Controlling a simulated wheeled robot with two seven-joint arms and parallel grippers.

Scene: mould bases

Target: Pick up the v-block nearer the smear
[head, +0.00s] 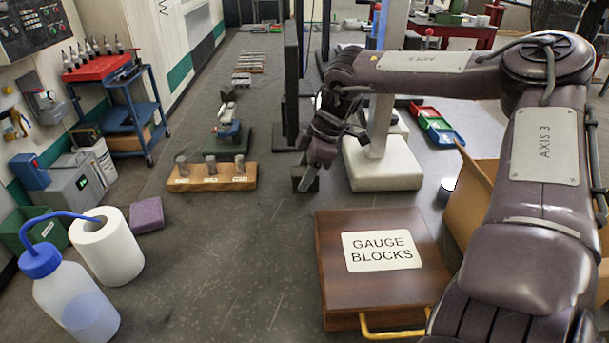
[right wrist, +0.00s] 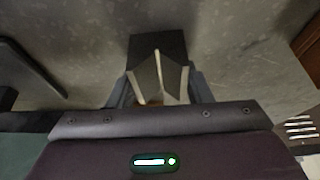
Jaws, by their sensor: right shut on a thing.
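A dark v-block (right wrist: 146,48) with a pale V groove sits between the two fingers of my right gripper (right wrist: 160,88) in the right wrist view. The fingers touch its sides. In the head view the right gripper (head: 309,180) points down at the bench beside the white stand base, and the dark v-block (head: 298,172) shows small at its tip. I cannot tell whether the block rests on the bench or is just above it. No smear can be made out. My left gripper is not in view.
A wooden gauge blocks case (head: 337,283) lies in front, right of centre. A white stand base (head: 385,168) is close right of the gripper. A wooden holder with metal pins (head: 212,185) stands to the left. The bench (head: 230,260) between is clear.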

